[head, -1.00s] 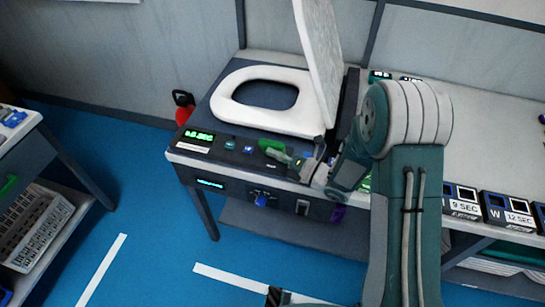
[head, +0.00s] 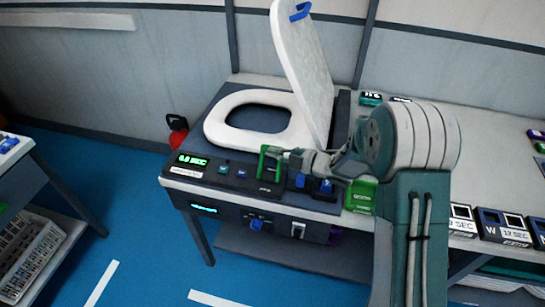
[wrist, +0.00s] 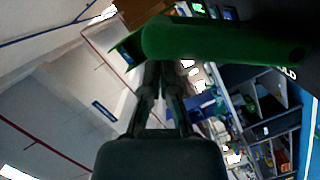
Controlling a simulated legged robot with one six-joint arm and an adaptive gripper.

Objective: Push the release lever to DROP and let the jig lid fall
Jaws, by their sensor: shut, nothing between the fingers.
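The jig lid (head: 306,70) is a white toilet lid, standing raised and leaning slightly back above the white seat ring (head: 222,130) in the head view. A green handle (head: 264,162), which looks like the release lever, stands at the front of the dark jig top. It also crosses the upper part of the wrist view as a green bar (wrist: 225,40). My gripper (head: 284,154) is shut and empty, with its fingertips right at the green handle. In the wrist view its fingers (wrist: 165,75) reach up to the bar. Whether they touch it I cannot tell.
A green-lit display (head: 192,160) reading in seconds sits at the jig's front left. A green block (head: 361,195) stands right of the jig under my arm. Labelled timing boxes (head: 505,228) line the bench's right front.

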